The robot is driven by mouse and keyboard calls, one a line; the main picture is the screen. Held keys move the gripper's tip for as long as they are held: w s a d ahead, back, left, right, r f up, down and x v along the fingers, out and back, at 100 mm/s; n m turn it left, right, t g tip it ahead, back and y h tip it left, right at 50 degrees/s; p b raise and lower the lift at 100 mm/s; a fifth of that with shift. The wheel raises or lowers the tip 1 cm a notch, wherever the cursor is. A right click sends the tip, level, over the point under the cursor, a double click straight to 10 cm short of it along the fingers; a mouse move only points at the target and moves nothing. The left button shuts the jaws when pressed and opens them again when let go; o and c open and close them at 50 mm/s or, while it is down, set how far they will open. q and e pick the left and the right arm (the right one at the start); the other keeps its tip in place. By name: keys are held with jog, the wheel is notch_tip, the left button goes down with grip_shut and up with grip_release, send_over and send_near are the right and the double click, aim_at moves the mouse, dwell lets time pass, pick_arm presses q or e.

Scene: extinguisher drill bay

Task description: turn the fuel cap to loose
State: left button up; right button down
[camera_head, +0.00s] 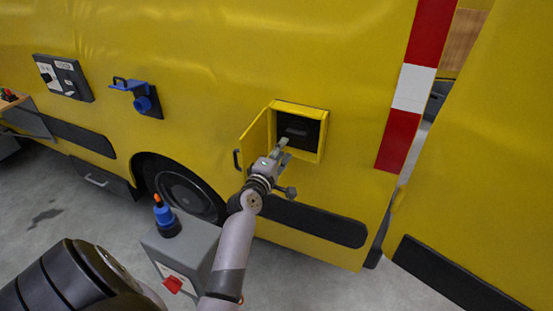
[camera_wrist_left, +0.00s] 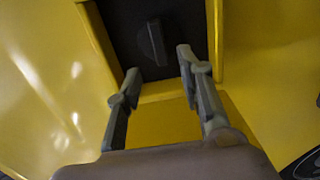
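The fuel cap (camera_head: 297,131) is a dark, ridged knob inside a black recess behind a small open yellow door (camera_head: 254,142) in the yellow vehicle side. In the left wrist view the cap's raised grip (camera_wrist_left: 157,42) stands nearly upright, slightly tilted. My left gripper (camera_head: 281,148) is just in front of and below the recess opening. In the left wrist view its two fingers (camera_wrist_left: 157,68) are apart, with nothing between them, and the cap lies beyond the tips. It does not appear to touch the cap. My right gripper is not in view.
The yellow door hangs open on the left of the recess, close to my left gripper. A grey box (camera_head: 185,246) with a blue-topped item (camera_head: 165,216) and a red switch (camera_head: 173,284) stands below left. A blue fitting (camera_head: 142,100) and a black panel (camera_head: 63,78) are on the vehicle side.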

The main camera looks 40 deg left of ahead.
pick_arm(q)
jog(key=v, duration=0.4)
jog(key=shift+s, duration=0.15)
dwell(0.4)
jog(key=s+d+f+m+g+h, duration=0.1)
jog(key=d+f+m+g, duration=0.2)
jog(key=f, duration=0.8)
jog(key=s+d+f+m+g+h, duration=0.1)
jog(key=d+f+m+h, duration=0.2)
jog(key=f, duration=0.7)
jog(key=s+d+f+m+g+b, duration=0.1)
jog(key=s+d+f+m+g, duration=0.4)
jog(key=f, duration=0.6)
jog(key=s+d+f+m+b, duration=0.1)
jog(key=s+d+f, duration=0.3)
jog(key=s+f, duration=0.45)
jog(key=s+f+m+g, duration=0.2)
jog(key=s+f, duration=0.4)
jog(key=s, duration=0.5)
jog(key=s+d+f+m+g, duration=0.1)
jog(key=s+f+m+g, duration=0.2)
jog(key=s, duration=0.8)
jog(key=s+d+f+m+g+b, duration=0.1)
jog(key=s+f+m+g, duration=0.1)
jog(key=s+f+m, duration=0.4)
jog(key=s+f, duration=0.4)
jog(key=s, duration=0.1)
jog(key=shift+s+d+f+g, duration=0.2)
jog(key=shift+f+g, duration=0.05)
jog(key=shift+g, duration=0.05)
